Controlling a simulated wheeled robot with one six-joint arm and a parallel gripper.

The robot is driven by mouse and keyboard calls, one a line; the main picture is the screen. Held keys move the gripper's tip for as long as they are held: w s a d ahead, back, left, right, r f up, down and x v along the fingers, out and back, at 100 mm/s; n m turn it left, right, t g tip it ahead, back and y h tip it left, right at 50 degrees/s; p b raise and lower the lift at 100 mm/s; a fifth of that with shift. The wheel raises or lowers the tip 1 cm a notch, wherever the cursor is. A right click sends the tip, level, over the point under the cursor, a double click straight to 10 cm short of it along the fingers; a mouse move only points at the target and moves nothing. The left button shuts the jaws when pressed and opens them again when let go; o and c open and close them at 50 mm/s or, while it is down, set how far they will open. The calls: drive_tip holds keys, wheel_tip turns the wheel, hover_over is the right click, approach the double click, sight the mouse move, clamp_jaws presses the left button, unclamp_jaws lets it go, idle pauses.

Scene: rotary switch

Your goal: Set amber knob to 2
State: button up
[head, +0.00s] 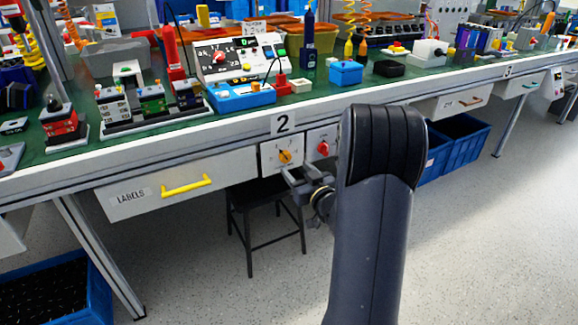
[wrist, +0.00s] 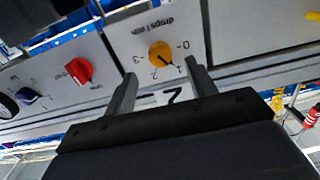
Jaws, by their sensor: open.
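The amber knob (head: 285,156) sits on a white panel (head: 268,160) under the bench edge, below the "2" sign. In the wrist view, which is upside down, the amber knob (wrist: 159,53) has a dial marked 0 to 3. Its dark pointer line appears to point at about 1. My gripper (wrist: 161,69) is open and empty, its two fingers apart with the knob between and beyond their tips. It does not appear to touch the knob. In the head view my gripper (head: 304,181) is just below and right of the knob.
A red knob (head: 323,148) is on the panel beside the amber one; it also shows in the wrist view (wrist: 79,71). A blue knob (wrist: 28,97) is further along. A drawer (head: 165,187) with a yellow handle is at left. A dark stool (head: 265,222) stands underneath.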

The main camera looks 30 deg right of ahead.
sight(287, 159)
drive_tip(key=shift+w+a+b, duration=0.1)
drive_tip(key=shift+w+b, duration=0.35)
drive_tip(key=shift+w, duration=2.25)
drive_tip(key=shift+c, duration=0.4)
drive_tip(key=c, duration=0.9)
